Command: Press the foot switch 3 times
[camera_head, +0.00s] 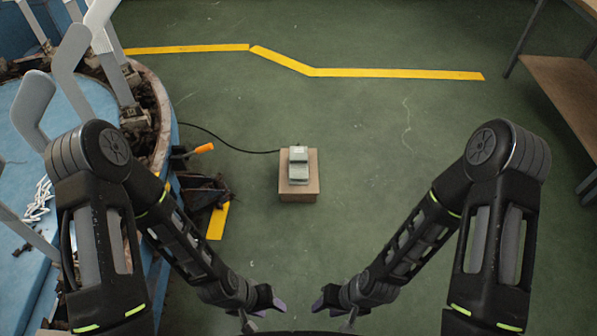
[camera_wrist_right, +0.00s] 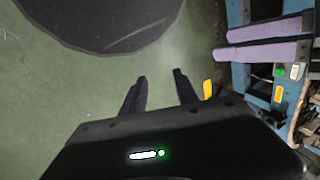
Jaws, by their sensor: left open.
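The foot switch (camera_head: 298,165) is a small grey-green pedal on top of a brown block (camera_head: 299,196), which stands on the green floor ahead of me. A black cable runs from it to the left. My left gripper (camera_head: 268,303) is low in the head view, well short of the block, open and apart from the switch. My right gripper (camera_head: 330,299) is beside it on the right, also away from the switch. In the right wrist view its two dark fingers (camera_wrist_right: 160,85) stand apart with nothing between them.
A round blue machine (camera_head: 60,120) with pale sock forms (camera_head: 70,65) fills the left side. A lever with an orange handle (camera_head: 203,148) juts out from it. A brown table (camera_head: 565,85) stands at the right. Floor around the block is mostly clear, with yellow tape (camera_head: 400,73) beyond.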

